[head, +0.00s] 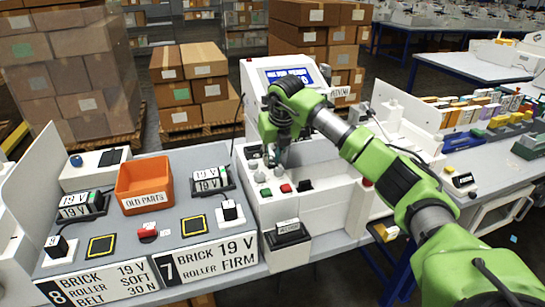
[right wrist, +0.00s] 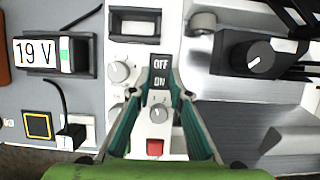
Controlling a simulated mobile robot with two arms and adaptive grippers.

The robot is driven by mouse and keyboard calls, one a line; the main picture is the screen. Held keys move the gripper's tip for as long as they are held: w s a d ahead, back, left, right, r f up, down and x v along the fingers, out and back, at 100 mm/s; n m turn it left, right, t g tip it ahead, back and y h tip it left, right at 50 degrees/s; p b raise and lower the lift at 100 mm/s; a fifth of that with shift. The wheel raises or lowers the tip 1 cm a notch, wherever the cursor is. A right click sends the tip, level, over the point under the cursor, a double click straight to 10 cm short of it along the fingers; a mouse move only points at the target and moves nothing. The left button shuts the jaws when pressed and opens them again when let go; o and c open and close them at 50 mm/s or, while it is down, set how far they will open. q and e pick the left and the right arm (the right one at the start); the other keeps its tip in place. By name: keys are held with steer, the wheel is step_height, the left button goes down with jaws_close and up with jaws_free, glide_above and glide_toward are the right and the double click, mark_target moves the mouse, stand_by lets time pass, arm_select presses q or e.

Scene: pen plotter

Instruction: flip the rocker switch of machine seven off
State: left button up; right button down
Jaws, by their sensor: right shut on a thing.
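A white machine (head: 310,190) with a lit screen (head: 290,76) stands at the centre bench. In the right wrist view its panel has a black rocker switch (right wrist: 159,72) marked OFF at the top and ON below. My right gripper (head: 275,158) reaches down onto this panel. In the right wrist view its fingertips (right wrist: 160,88) close in on both sides of the rocker. I cannot tell which half is pressed in. A sign with a large 7 (head: 205,260) lies left of the machine. My left gripper is not in view.
Knobs (right wrist: 122,71) and a red button (right wrist: 155,147) sit close to the rocker. A black dial box (right wrist: 255,52) stands to its right. An orange bin (head: 143,183) and adapters (head: 212,180) are on the mat at left. Cartons (head: 75,70) are stacked behind.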

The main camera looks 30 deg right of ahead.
mark_target(272, 163)
steer(key=p, duration=0.1)
steer(key=r+p, duration=0.1)
steer(key=p, duration=0.1)
steer(key=shift+w+g, duration=0.2)
steer(key=shift+g, duration=0.2)
steer(key=shift+w+f+g+y+p, duration=0.15)
steer(key=shift+g+y+p, duration=0.15)
steer(key=shift+g+p, duration=0.5)
steer(key=shift+w+f+p, duration=0.1)
steer(key=shift+f+p, duration=0.05)
steer(key=shift+p, duration=0.45)
steer(key=shift+d+g, duration=0.1)
steer(key=shift+g, duration=0.4)
steer(key=c, duration=1.9)
jaws_free()
steer(key=shift+w, duration=0.15)
steer(key=r, duration=1.2)
steer(key=shift+s, duration=0.4)
steer(key=shift+f, duration=0.15)
